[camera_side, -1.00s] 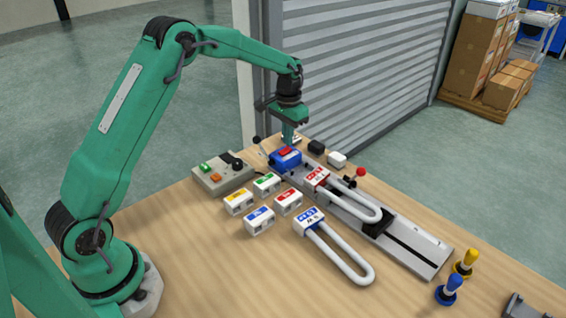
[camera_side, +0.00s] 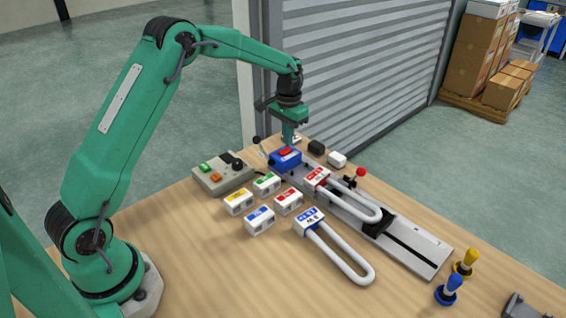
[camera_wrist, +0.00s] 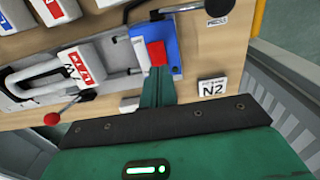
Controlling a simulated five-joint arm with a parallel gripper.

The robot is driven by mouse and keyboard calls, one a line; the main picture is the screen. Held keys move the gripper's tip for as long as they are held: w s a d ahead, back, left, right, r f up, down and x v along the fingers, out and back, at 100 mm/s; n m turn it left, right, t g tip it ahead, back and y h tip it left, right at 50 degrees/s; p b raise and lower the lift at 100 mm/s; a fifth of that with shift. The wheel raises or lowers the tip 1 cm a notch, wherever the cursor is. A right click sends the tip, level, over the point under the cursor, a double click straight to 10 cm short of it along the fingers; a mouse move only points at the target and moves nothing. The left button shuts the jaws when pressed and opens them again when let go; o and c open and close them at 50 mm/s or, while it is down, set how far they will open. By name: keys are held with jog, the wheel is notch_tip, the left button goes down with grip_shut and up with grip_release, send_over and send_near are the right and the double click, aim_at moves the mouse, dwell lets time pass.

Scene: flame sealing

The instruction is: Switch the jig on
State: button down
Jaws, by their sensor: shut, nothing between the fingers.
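The jig is a long grey rail (camera_side: 415,247) with a blue block (camera_side: 284,164) at its far left end. A red switch-like piece (camera_side: 286,152) is on top of the block. In the wrist view, the red piece (camera_wrist: 157,53) sits on the edge of the blue block (camera_wrist: 165,30). My gripper (camera_side: 289,141) is shut and empty, pointing down just behind the red piece. In the wrist view its closed fingers (camera_wrist: 158,88) end close beside the red piece; I cannot tell whether they touch. A white U-shaped part with a red label (camera_side: 317,178) lies on the rail.
A grey control box (camera_side: 222,176) with green and orange buttons stands left of the jig. Several small labelled blocks (camera_side: 259,220) and a blue-labelled U-shaped part (camera_side: 340,257) lie in front. A red-knobbed lever (camera_side: 360,173) and a black-knobbed lever (camera_side: 257,140) stick up by the rail.

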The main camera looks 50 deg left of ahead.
aim_at(288, 148)
jog(key=shift+f, duration=0.95)
dwell(0.8)
jog(key=shift+r, duration=3.55)
